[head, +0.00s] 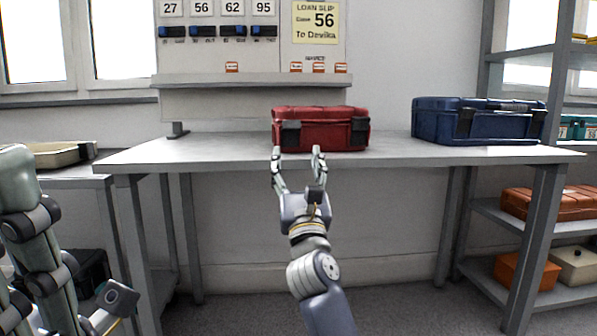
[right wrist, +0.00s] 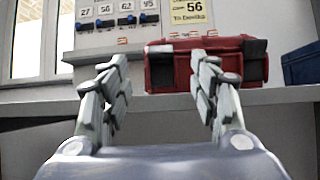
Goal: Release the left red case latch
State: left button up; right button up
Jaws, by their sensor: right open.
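The red case (head: 328,118) stands closed on the grey table, near its front edge. Its left latch (head: 290,134) is a dark plate on the front face and looks closed. The left latch also shows in the right wrist view (right wrist: 162,72), between my fingers. My right gripper (head: 297,155) is open and empty, in front of the case's left part and just below the left latch. I cannot tell a touch. The right latch (head: 360,131) is at the case's right front. Of my left gripper (head: 119,299), only a part shows at lower left; its fingers cannot be made out.
A blue case (head: 480,120) stands on the table at right. The table (head: 210,150) is bare left of the red case. Behind it is a panel with numbers and a loan slip (head: 315,22) reading case 56. Shelves with orange cases (head: 550,202) stand at right.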

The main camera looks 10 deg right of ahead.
jog(key=shift+v, duration=1.1)
